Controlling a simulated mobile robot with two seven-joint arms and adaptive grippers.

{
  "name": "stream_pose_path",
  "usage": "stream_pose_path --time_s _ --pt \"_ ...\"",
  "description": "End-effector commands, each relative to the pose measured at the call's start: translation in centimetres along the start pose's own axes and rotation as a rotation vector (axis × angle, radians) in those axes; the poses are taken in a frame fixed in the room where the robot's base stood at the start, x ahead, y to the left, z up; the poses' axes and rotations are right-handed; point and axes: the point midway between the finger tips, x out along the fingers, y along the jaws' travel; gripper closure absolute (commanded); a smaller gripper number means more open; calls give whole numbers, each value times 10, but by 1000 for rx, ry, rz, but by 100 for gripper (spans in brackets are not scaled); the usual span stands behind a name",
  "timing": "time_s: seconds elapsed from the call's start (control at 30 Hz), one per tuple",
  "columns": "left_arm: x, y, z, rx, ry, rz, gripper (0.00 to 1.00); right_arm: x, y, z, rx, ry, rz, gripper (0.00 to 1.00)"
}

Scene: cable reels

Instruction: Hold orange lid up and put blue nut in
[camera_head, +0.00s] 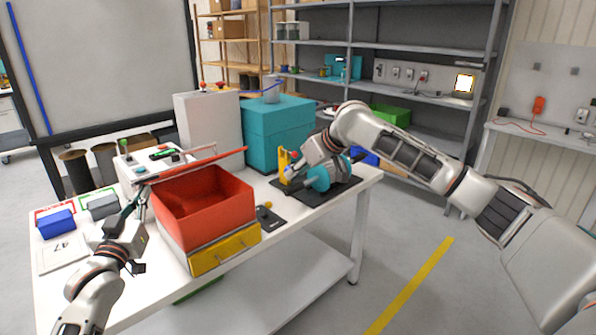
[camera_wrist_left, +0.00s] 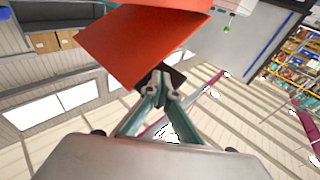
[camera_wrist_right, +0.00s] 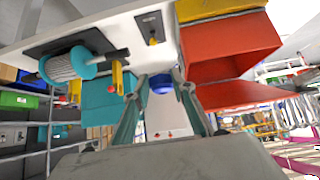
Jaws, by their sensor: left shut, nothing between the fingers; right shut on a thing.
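The orange-red box (camera_head: 205,208) stands open on the table, its inside visible and empty as far as I see. Its lid (camera_head: 205,162) is raised and seen nearly edge-on in the head view; it fills the upper left wrist view (camera_wrist_left: 140,45). My left gripper (camera_head: 143,190) is shut and empty, its fingertips (camera_wrist_left: 160,82) at the lid's edge; contact is hard to tell. My right gripper (camera_head: 290,173) is shut on the blue nut (camera_wrist_right: 187,87), beside the reel, right of the box. The nut is mostly hidden in the head view.
A teal reel (camera_head: 319,179) on a black plate and a yellow bracket (camera_head: 284,163) stand close to my right gripper. A yellow drawer (camera_head: 225,250) is under the box. A teal box (camera_head: 275,130) and a grey cabinet (camera_head: 205,122) stand behind.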

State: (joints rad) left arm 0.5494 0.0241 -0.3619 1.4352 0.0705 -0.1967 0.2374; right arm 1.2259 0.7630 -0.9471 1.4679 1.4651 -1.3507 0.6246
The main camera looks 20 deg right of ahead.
Motion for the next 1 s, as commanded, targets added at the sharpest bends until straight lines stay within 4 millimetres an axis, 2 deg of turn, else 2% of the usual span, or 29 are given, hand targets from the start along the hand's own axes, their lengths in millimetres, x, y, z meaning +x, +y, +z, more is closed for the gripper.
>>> stream_pose_path --time_s 0.03,0.4,1.0 --pt "4 -2 -7 1 5 1 100 0 0 0 0 0 0 95" --pt "26 -16 -38 1 4 0 100 0 0 0 0 0 0 95" --pt "69 -45 -75 1 3 -1 100 0 0 0 0 0 0 95"
